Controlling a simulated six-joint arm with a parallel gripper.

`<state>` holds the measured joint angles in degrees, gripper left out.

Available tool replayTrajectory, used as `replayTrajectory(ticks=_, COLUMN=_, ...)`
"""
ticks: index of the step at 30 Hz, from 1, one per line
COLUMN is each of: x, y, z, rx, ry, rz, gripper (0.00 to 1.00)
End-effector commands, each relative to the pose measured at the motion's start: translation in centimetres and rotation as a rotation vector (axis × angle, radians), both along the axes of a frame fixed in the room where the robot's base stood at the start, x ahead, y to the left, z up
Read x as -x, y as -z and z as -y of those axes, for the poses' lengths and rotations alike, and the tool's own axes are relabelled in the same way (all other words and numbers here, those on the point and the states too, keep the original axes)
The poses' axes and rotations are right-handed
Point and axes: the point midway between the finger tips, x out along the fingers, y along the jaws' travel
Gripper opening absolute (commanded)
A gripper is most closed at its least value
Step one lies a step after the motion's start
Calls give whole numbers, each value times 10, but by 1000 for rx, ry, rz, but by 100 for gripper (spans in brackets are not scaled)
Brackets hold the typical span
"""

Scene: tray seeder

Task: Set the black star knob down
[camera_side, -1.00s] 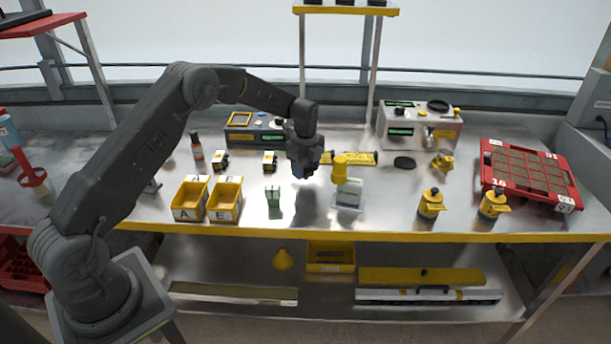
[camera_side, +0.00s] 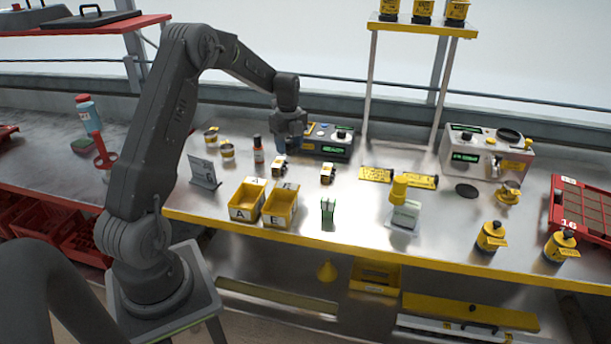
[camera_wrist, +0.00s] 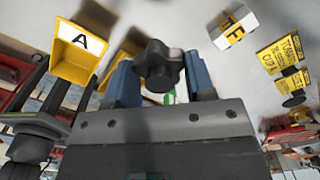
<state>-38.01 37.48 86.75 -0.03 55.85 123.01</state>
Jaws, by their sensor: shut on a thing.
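The black star knob (camera_wrist: 158,66) is held between the blue fingers of my gripper (camera_wrist: 157,76) in the wrist view. Its lobed head faces the camera. In the side view my gripper (camera_side: 290,148) hangs above the back left part of the bench, pointing down, just left of the dark device with a green display (camera_side: 335,146). The knob cannot be made out in that view. What lies straight beneath the gripper is partly hidden.
Yellow bins marked A (camera_side: 243,212) and E (camera_side: 278,220) stand at the front of the bench. A brown bottle (camera_side: 258,156) and small tagged parts (camera_side: 279,166) stand close to the gripper. A grey sign (camera_side: 204,180) stands at left.

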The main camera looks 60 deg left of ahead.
Motion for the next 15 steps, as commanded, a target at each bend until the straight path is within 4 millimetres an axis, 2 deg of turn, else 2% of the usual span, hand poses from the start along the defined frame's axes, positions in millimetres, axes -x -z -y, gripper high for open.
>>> replayTrajectory(ticks=1, x=15, y=-1, z=-17, rx=0, ry=-22, rz=1, gripper=26)
replayTrajectory(ticks=3, x=32, y=-1, z=-34, rx=0, ry=-39, rz=1, gripper=26)
replayTrajectory(ticks=8, x=58, y=-1, z=-56, rx=0, ry=-61, rz=1, gripper=26)
replayTrajectory(ticks=11, x=59, y=2, z=-58, rx=1, ry=-64, rz=1, gripper=26)
replayTrajectory(ticks=15, x=39, y=18, z=-47, rx=2, ry=-60, rz=-1, gripper=26)
